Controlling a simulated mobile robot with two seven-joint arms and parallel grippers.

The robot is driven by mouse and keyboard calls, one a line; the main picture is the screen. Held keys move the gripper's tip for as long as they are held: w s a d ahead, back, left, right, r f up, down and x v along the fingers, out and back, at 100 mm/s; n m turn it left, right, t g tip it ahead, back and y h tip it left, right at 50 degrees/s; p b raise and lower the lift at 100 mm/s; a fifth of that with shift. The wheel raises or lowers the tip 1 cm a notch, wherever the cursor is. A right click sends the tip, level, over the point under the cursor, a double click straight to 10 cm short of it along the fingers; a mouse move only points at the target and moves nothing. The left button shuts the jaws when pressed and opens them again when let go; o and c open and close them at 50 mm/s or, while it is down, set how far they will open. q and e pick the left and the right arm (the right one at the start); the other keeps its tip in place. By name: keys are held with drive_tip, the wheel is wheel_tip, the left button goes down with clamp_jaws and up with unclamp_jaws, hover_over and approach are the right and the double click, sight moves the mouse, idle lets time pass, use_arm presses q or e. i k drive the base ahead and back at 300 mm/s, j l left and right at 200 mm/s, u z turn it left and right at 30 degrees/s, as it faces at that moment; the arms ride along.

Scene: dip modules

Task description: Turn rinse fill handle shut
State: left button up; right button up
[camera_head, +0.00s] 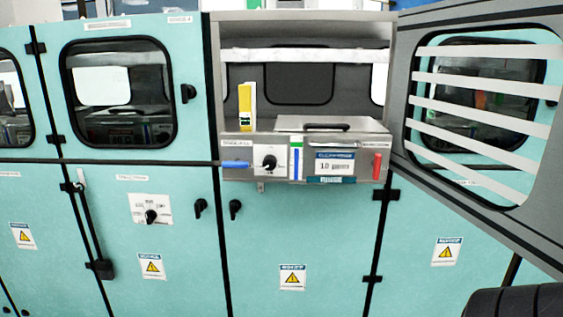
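A blue lever handle (235,164) sticks out sideways to the left at the left end of the grey module's front panel (362,150). It lies roughly level, below a small label too blurred to read for certain. Beside it on the right is a black knob (269,162) on a white dial plate. A red handle (377,165) hangs upright at the panel's right end. I cannot read which handle is marked rinse fill. Neither of my grippers is in view, and nothing touches the handles.
The module sits in an open bay among teal cabinets. The bay's slatted window door (480,105) stands open at the right. A yellow and white upright piece (246,105) stands on the module's left. A lid with a black handle (327,127) is on top. The panel's front is clear.

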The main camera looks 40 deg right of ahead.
sight(237, 164)
drive_tip(key=z, duration=1.6)
